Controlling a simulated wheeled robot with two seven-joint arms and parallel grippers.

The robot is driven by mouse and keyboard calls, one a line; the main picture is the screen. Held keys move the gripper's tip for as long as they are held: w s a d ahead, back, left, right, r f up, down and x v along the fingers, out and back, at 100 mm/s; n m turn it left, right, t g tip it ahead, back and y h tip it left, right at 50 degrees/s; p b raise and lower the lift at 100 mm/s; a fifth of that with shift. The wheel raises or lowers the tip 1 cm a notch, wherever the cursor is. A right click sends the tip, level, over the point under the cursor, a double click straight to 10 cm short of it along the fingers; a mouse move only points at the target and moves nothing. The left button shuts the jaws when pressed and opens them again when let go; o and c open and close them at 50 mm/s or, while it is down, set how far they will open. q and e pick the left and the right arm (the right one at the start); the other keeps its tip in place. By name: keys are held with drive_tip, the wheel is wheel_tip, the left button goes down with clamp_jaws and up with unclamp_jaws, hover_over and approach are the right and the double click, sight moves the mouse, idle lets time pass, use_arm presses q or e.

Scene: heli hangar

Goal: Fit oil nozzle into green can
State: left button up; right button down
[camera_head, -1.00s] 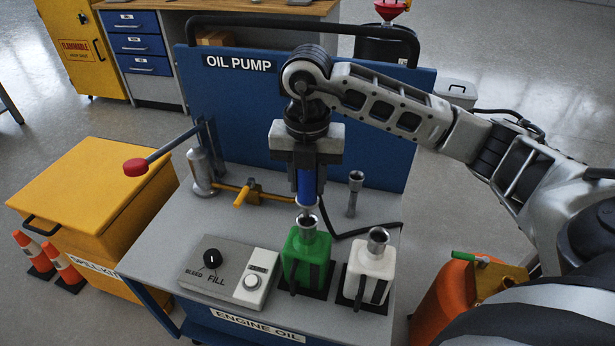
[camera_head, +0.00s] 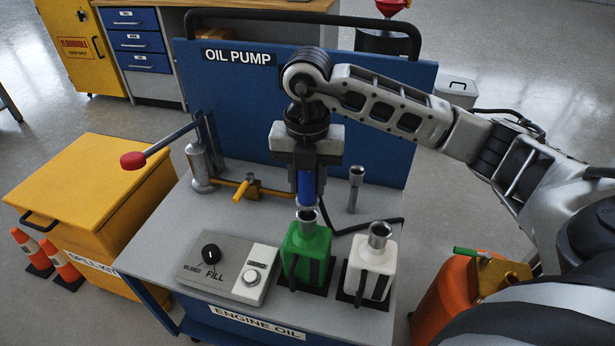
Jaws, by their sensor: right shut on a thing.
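My right gripper (camera_head: 306,190) points down above the cart and is shut on the blue grip of the oil nozzle (camera_head: 306,183). The green can (camera_head: 305,247) stands upright on a dark pad, with its open metal neck on top. The nozzle's lower end is right at the neck of the green can. I cannot tell whether the tip is inside the neck or just behind it. My left gripper is not in view.
A white can (camera_head: 370,272) stands close to the right of the green one. A control box (camera_head: 229,270) with a knob is to the left. An empty metal holder (camera_head: 355,190) stands behind. A yellow valve (camera_head: 243,188) and a red-tipped lever (camera_head: 133,160) are at the left.

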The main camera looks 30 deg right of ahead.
drive_tip(key=shift+f+b, duration=0.95)
drive_tip(key=shift+f, duration=0.4)
drive_tip(key=shift+c, duration=2.3)
unclamp_jaws()
drive_tip(key=shift+r, duration=0.1)
